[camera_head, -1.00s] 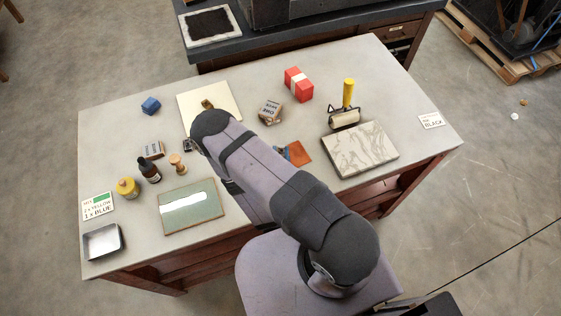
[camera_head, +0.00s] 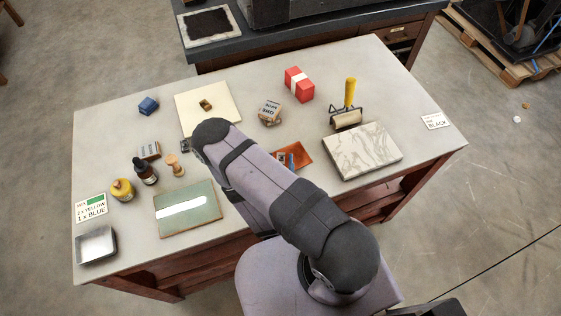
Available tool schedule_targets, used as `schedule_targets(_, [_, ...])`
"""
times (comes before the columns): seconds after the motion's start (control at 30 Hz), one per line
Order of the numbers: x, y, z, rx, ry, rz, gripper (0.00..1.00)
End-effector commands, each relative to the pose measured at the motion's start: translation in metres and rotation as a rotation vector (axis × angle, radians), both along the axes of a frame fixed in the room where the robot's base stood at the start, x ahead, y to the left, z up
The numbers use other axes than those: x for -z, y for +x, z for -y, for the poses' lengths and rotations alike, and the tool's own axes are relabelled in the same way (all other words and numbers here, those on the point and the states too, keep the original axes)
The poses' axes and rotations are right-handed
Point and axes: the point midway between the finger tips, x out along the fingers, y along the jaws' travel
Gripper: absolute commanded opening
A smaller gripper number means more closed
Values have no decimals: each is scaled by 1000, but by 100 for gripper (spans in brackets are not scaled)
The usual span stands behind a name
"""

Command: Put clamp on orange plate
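The orange plate (camera_head: 303,149) lies right of the middle of the table, partly hidden behind my arm. Small blue and grey shapes show at its left side; I cannot tell what they are. A small brass-coloured piece (camera_head: 206,104) sits on a cream board (camera_head: 185,123) behind my elbow; it may be the clamp, but it is too small to be sure. My gripper is hidden behind my arm, so its fingers and anything in them do not show.
A marble slab (camera_head: 362,152), a roller with a yellow handle (camera_head: 349,95), a red block (camera_head: 299,84) and a printed small box (camera_head: 270,112) are to the right. A dark bottle (camera_head: 145,170), a yellow jar (camera_head: 122,190), a green plate (camera_head: 190,222) and a metal tray (camera_head: 97,246) are left.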

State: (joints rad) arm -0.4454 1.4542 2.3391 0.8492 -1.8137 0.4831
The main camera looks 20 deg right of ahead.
Motion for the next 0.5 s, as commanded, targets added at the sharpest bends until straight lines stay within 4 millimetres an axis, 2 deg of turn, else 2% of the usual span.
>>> schedule_targets(0.37, [-6,0,0,0,0,0,38])
schedule_targets(0.5, [-5,-7,-4,-4,0,-4,38])
